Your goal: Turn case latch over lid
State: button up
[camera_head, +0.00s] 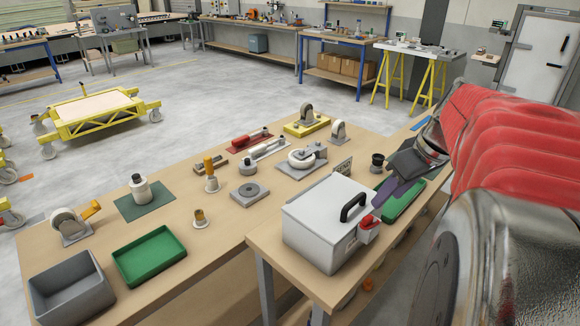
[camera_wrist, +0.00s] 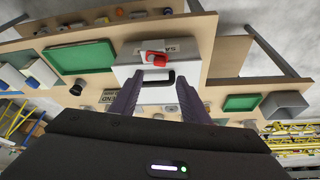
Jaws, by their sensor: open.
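The light grey case (camera_head: 318,225) stands on the near end of the wooden bench, its lid closed, with a black handle (camera_head: 354,206) on top. The red latch (camera_head: 367,222) is on the case's right side, over a pale bracket. In the wrist view the red latch (camera_wrist: 153,58) and the black handle (camera_wrist: 172,78) show ahead of my fingers. My gripper (camera_head: 380,196) is open and empty, just right of the case near the latch. Its two purple fingers (camera_wrist: 158,92) are spread apart in the wrist view. I cannot tell whether they touch the case.
A green tray (camera_head: 403,200) lies right of the case, partly behind my gripper. A black knob (camera_head: 377,162) stands behind the case. Casters, clamps, another green tray (camera_head: 150,256) and a grey bin (camera_head: 70,291) occupy the bench to the left. A yellow trolley (camera_head: 95,112) stands on the open floor.

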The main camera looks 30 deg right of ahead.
aim_at(368, 218)
jog(key=x, duration=1)
jog(key=shift+w+f, duration=0.1)
jog(key=shift+f, duration=0.2)
jog(key=shift+c, duration=0.2)
jog(key=c, duration=1)
jog(key=shift+a, duration=0.25)
jog(key=shift+d, duration=0.1)
